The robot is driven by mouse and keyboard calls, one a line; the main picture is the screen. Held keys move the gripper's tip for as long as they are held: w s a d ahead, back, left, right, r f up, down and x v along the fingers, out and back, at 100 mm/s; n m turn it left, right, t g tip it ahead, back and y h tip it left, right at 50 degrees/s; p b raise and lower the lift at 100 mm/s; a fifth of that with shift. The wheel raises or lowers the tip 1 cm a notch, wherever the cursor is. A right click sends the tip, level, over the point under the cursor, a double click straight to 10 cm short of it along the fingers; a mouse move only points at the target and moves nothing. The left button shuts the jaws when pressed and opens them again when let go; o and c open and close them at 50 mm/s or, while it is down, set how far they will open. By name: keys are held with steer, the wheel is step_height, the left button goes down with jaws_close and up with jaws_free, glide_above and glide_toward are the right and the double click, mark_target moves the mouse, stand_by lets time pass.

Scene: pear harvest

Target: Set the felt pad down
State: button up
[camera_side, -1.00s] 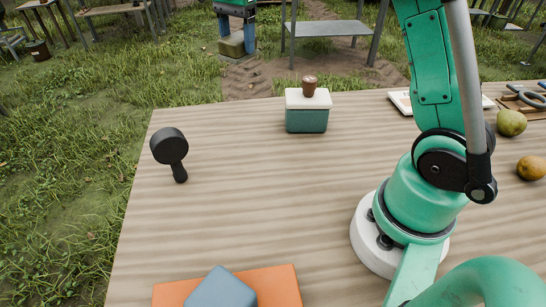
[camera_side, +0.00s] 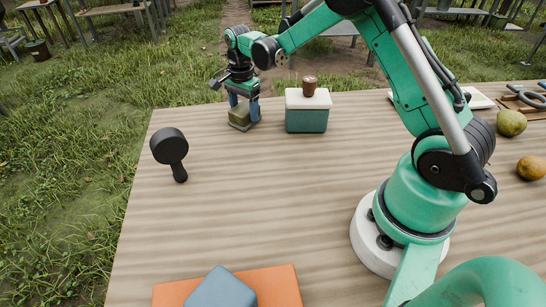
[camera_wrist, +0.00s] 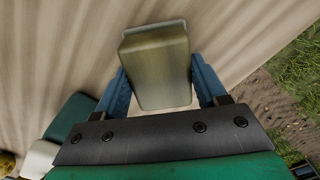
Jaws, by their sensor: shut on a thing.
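The felt pad (camera_side: 240,118) looks like an olive-green block with rounded edges. My gripper (camera_side: 244,106) points down and is shut on it, with one blue finger on each side. In the side view the pad is low at the far edge of the table, left of the green box. Whether its underside touches the wood or hovers just above it, I cannot tell. In the wrist view the pad (camera_wrist: 157,70) sits slightly tilted between the two blue fingers of my gripper (camera_wrist: 164,88), with the wooden tabletop behind it.
A green box (camera_side: 306,120) with a white lid and a brown knob stands close on the right. A black round-headed tool (camera_side: 169,150) is in front on the left. An orange mat (camera_side: 275,285) carries a blue block (camera_side: 222,290). Pears (camera_side: 511,123) lie far right. The table's middle is clear.

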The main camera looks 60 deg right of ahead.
mark_target(244, 107)
steer(key=shift+f, duration=0.15)
steer(key=o, duration=1.3)
step_height(244, 107, up, 12)
steer(key=s+a+n+t, duration=0.7)
steer(key=s+a+n, duration=0.3)
steer(key=s+n, duration=0.4)
steer(key=shift+r+n, duration=0.25)
steer(key=shift+n, duration=1.75)
